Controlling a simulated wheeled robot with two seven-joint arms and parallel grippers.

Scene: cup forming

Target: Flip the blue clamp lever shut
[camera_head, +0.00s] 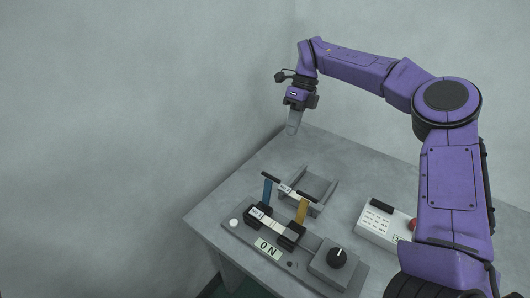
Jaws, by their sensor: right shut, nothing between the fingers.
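The blue clamp lever (268,189) stands roughly upright at the left side of the grey fixture on the table. A yellow-orange lever (302,209) also stands up, to its right. Black clamp blocks and a pale bar labelled "No 1" (257,212) lie just in front of the levers. My right gripper (293,129) is shut and empty, pointing down in the air, above and behind the blue lever, apart from it. My left gripper is not in view.
A base plate carries an "ON" label (268,248), a white button (233,223) and a black knob (337,257). A grey cradle (316,185) stands behind. A white box (379,222) with a red button (413,224) is at right. The table (217,208) is bare at left.

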